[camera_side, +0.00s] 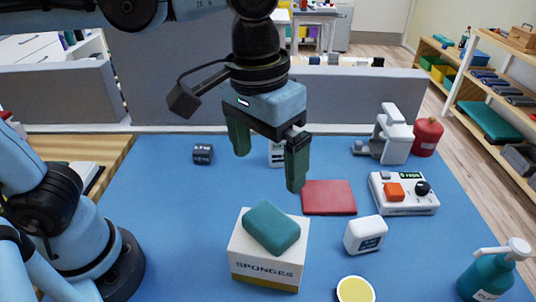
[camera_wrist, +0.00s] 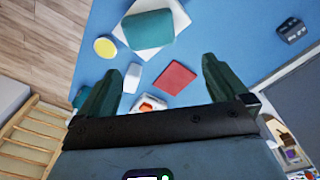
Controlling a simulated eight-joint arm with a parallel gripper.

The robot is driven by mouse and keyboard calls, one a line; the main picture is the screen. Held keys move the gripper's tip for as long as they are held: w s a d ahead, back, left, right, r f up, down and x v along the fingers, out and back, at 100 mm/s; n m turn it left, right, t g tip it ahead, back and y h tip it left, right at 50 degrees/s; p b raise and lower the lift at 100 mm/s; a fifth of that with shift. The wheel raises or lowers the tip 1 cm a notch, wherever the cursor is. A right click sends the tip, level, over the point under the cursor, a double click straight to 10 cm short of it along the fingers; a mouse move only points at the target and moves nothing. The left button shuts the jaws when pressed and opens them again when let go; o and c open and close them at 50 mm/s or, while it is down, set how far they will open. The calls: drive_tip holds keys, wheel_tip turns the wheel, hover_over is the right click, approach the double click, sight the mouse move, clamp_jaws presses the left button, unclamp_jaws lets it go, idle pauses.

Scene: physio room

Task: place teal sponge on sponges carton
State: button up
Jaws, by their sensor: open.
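The teal sponge (camera_side: 271,228) lies on top of the white sponges carton (camera_side: 262,265), set at an angle to it and resting on its top face. In the wrist view the sponge (camera_wrist: 148,30) covers much of the carton (camera_wrist: 176,17), whose corners show around it. My gripper (camera_side: 268,168) is open and empty. It hangs above the table, higher than the sponge and behind it, and does not touch it. Its two green fingers also show spread apart in the wrist view (camera_wrist: 165,82).
A red pad (camera_side: 329,197), a white bottle (camera_side: 365,235) and a control box (camera_side: 403,193) stand right of the carton. A yellow-topped jar (camera_side: 355,290) and teal pump bottle (camera_side: 487,275) are in front. A dark small block (camera_side: 203,154) lies at the back left. The left table is mostly clear.

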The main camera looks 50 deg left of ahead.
drive_tip(key=w+a+f+t, duration=0.1)
drive_tip(key=a+f+t, duration=0.2)
drive_tip(key=a, duration=0.5)
drive_tip(key=w+a+f+t, duration=0.2)
drive_tip(key=a+f+t, duration=0.1)
drive_tip(key=a, duration=0.6)
drive_tip(key=shift+w+a+f+t, duration=0.2)
drive_tip(key=shift+w+f+t, duration=0.1)
drive_tip(key=shift+f, duration=0.6)
